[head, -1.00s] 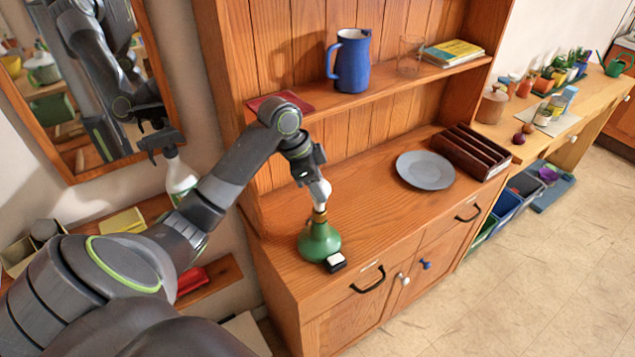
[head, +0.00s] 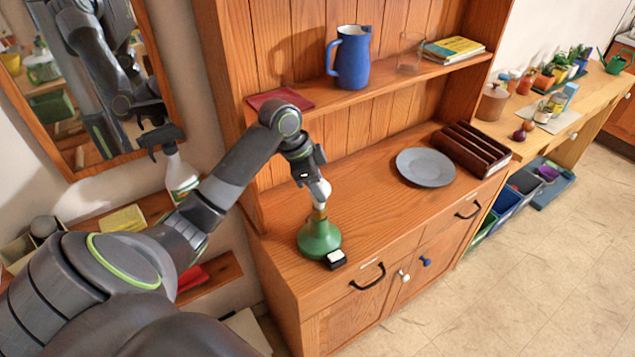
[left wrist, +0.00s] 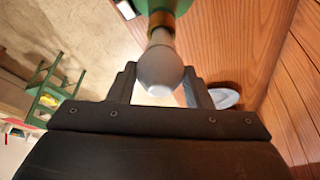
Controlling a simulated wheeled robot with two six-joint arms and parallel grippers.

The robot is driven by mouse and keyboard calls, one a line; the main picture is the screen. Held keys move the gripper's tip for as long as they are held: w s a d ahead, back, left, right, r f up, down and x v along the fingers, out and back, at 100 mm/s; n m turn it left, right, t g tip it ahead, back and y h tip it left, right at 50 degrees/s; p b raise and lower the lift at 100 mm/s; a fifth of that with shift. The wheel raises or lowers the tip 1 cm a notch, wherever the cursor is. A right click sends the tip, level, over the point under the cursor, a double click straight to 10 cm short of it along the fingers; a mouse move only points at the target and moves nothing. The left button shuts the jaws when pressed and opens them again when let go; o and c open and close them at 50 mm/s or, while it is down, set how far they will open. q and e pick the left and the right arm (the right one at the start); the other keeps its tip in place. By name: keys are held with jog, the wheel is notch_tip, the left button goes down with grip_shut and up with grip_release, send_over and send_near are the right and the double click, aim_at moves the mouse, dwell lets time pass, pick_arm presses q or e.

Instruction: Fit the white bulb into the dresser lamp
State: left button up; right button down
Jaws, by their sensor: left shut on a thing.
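The green dresser lamp (head: 319,239) stands upright on the dresser top near its front left corner, with a brass-coloured socket (head: 319,213) at its top. My left gripper (head: 314,186) is shut on the white bulb (head: 320,193), right above the lamp. In the left wrist view the bulb (left wrist: 160,68) sits between the two fingers, with its neck at the brass socket (left wrist: 161,22). The bulb's base is hidden, and I cannot tell how deep it sits. The green lamp body (left wrist: 160,5) shows beyond the socket. My right gripper is not in view.
A small black-and-white box (head: 336,259) lies beside the lamp's foot. A grey plate (head: 425,167) and a dark slotted rack (head: 472,150) stand to the right on the dresser top. A blue jug (head: 349,60) stands on the shelf above. Bare wood lies between lamp and plate.

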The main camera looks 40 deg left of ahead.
pick_arm(q)
jog(key=shift+f, duration=0.5)
dwell(0.4)
jog(key=o, duration=1.4)
jog(key=shift+r, duration=0.1)
notch_tip(320, 180, up, 7)
jog(key=p, duration=0.7)
jog(key=shift+p, duration=0.35)
jog(key=shift+r, duration=0.9)
